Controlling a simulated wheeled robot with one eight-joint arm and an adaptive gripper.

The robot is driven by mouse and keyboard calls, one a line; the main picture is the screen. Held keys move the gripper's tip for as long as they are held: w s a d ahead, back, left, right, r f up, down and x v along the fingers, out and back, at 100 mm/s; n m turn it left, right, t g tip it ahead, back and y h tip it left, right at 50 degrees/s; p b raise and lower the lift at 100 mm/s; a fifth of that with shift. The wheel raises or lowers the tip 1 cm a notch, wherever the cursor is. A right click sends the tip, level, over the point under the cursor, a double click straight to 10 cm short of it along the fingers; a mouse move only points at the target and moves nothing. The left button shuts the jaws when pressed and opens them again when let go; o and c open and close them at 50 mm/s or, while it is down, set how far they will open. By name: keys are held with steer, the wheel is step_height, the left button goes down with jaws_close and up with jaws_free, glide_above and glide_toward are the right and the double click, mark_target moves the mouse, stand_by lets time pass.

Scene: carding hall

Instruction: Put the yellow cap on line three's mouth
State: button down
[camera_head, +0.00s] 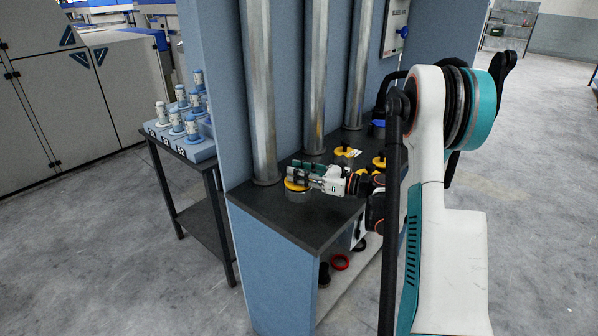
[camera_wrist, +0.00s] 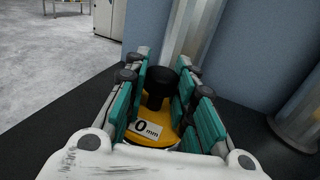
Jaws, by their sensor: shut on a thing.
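A yellow cap (camera_head: 294,186) with a black knob sits between the fingers of my gripper (camera_head: 305,171), at the front left of the dark bench top. In the wrist view my gripper (camera_wrist: 160,92) has its teal fingers closed around the black knob (camera_wrist: 157,85). The yellow cap (camera_wrist: 162,138) shows below with a white label reading "0 mm". A short grey metal mouth (camera_head: 298,196) is directly under the cap in the head view. I cannot tell whether the cap rests on it or hangs just above. No line number is readable.
Three metal pipes (camera_head: 314,75) rise behind the bench (camera_head: 312,228). Other yellow caps (camera_head: 347,151) (camera_head: 379,162) and a blue one (camera_head: 378,129) stand farther back right. A red ring (camera_head: 340,262) lies below. A side table (camera_head: 203,152) holds several blue-white bobbins.

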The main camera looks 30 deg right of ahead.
steer(key=shift+f, duration=0.35)
steer(key=c, duration=1.3)
jaws_free()
steer(key=shift+c, duration=0.2)
steer(key=shift+r, duration=0.55)
steer(key=p+v, duration=0.3)
steer(key=v, duration=0.9)
steer(key=shift+r+p, duration=0.1)
steer(key=shift+p, duration=0.3)
